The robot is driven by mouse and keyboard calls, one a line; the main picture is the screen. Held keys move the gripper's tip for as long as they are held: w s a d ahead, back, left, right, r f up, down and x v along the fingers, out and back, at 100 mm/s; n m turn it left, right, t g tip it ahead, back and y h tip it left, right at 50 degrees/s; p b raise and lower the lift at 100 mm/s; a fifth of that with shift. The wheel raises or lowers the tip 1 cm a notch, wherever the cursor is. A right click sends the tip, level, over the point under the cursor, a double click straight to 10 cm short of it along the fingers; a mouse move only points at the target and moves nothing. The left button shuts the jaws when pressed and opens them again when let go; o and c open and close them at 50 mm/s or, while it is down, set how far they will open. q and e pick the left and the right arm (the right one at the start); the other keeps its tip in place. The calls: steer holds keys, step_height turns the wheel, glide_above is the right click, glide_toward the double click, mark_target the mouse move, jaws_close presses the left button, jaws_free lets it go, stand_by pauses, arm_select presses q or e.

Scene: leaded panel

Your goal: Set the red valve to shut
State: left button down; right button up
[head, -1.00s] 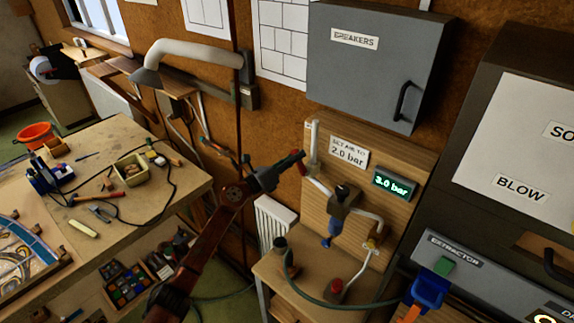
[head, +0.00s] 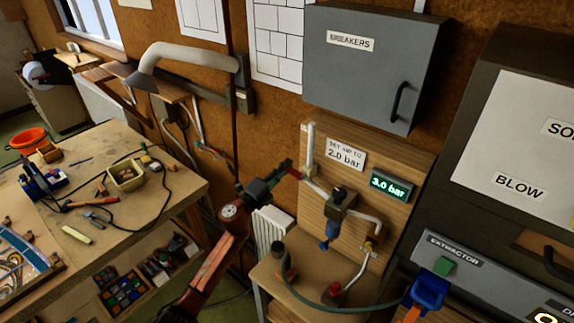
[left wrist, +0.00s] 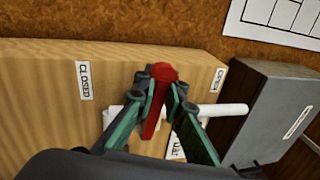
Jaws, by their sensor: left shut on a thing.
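The red valve lever (left wrist: 154,112) stands between the two fingers of my left gripper (left wrist: 160,90), which is shut on it. In the left wrist view its round red end points away from me, between a CLOSED label (left wrist: 84,80) on the left and an OPEN label (left wrist: 218,78) on the right, touching neither. In the head view my left gripper (head: 285,172) is at the left edge of the wooden valve board (head: 312,208), by the upright white pipe (head: 310,145). The gripper hides most of the lever there.
A gauge (head: 391,186) on the board reads 3.0 bar, beside a label reading 2.0 bar (head: 346,154). A grey breaker box (head: 365,75) hangs above. A cluttered workbench (head: 120,220) stands left.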

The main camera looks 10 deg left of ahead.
arm_select(q)
steer(key=shift+f+n, duration=0.55)
steer(key=shift+n, duration=0.25)
steer(key=c, duration=2)
jaws_free()
steer(key=shift+r, duration=0.1)
steer(key=shift+o, duration=0.2)
steer(key=v, duration=1.2)
steer(key=shift+s, duration=0.1)
